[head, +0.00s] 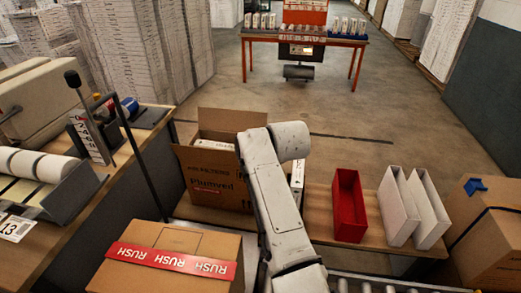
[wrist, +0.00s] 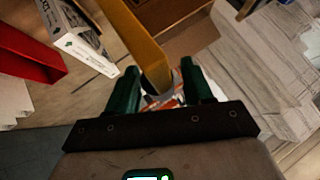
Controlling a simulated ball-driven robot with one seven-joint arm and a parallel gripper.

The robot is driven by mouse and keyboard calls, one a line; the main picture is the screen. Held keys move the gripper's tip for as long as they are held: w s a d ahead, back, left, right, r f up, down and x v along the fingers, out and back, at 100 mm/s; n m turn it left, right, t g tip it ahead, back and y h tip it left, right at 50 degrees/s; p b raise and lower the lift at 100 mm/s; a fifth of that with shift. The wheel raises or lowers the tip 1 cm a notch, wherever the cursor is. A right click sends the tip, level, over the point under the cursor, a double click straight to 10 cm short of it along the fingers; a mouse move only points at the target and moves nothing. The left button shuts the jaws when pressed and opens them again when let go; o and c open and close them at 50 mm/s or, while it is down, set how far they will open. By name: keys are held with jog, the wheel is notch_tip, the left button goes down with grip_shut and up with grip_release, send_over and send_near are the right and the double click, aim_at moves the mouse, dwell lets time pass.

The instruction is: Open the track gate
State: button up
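A flat yellow-orange bar (wrist: 137,38), which may be the track gate, runs in the wrist view from the top edge down to the space between my fingers. My gripper (wrist: 160,65) has two dark green fingers standing apart, one on each side of the bar's lower end. I see no clear contact between the fingers and the bar. A small white and red thing shows behind the fingers and is too hidden to name. In the head view my arm hides the gripper, and I cannot make out the bar there.
An open cardboard box (head: 217,185) stands left of my arm, and a closed RUSH box (head: 188,240) nearer. A red bin (head: 349,208) and white bins (head: 398,210) stand to the right. Rollers (head: 390,289) run along the bottom edge. A black pole (head: 140,160) rises at left.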

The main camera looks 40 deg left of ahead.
jog(key=shift+o, duration=0.4)
jog(key=v, duration=1)
jog(key=shift+d+r, duration=0.25)
jog(key=shift+d, duration=0.05)
dwell(0.3)
jog(key=d+f+m+h, duration=0.1)
jog(key=d+f+h, duration=0.1)
jog(key=d+f, duration=1.3)
jog(key=s+d+f+m+h, duration=0.1)
jog(key=s+d+f, duration=0.25)
jog(key=d, duration=0.75)
jog(key=s+d+f+m+h, duration=0.1)
jog(key=s+d+f+h, duration=0.3)
jog(key=d, duration=0.6)
jog(key=s+d+f+m+g, duration=0.1)
jog(key=s+d+f, duration=0.1)
jog(key=s+d, duration=1)
jog(key=s+d+f+m+g+h, duration=0.1)
jog(key=s+d+f+g, duration=0.1)
jog(key=s+d, duration=1)
jog(key=shift+s+f+g+h, duration=0.2)
jog(key=shift+f+g+h, duration=0.1)
jog(key=shift+f, duration=0.45)
jog(key=shift+a, duration=0.15)
